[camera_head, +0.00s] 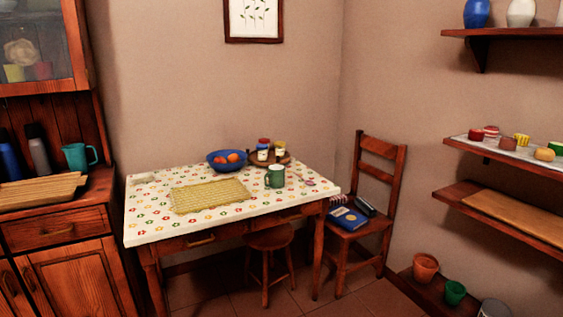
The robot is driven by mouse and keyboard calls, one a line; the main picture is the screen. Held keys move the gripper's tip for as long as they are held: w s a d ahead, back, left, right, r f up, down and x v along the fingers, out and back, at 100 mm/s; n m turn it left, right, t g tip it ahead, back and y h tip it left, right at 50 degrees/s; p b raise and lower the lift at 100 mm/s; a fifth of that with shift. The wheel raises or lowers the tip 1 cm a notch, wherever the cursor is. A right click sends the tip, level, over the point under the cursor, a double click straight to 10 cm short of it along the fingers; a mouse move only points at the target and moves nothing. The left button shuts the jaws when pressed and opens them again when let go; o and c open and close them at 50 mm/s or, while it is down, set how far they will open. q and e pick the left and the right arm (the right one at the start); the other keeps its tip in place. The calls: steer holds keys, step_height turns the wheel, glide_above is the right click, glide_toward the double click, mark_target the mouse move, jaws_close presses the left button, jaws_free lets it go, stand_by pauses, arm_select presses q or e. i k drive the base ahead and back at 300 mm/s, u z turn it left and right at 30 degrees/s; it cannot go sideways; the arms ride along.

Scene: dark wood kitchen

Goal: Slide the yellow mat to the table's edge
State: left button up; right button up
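The yellow mat (210,196) is a flat woven rectangle lying on the table, left of its middle. The table (150,225) has a white cloth top with a colourful floral print, and stands against the back wall. Bare tabletop shows between the mat and the table's front edge. Nothing rests on the mat. Neither of my grippers shows in the head view.
A blue bowl (231,164) of fruit, a round tray with jars (263,152) and a green mug (275,178) stand behind and right of the mat. A stool (270,238) is under the table's front. A chair (372,240) holding a blue book stands right.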

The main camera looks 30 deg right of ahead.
mark_target(203, 196)
steer(key=k, duration=0.9)
steer(key=z, duration=1.8)
steer(key=i, duration=2.7)
steer(key=u, duration=1.8)
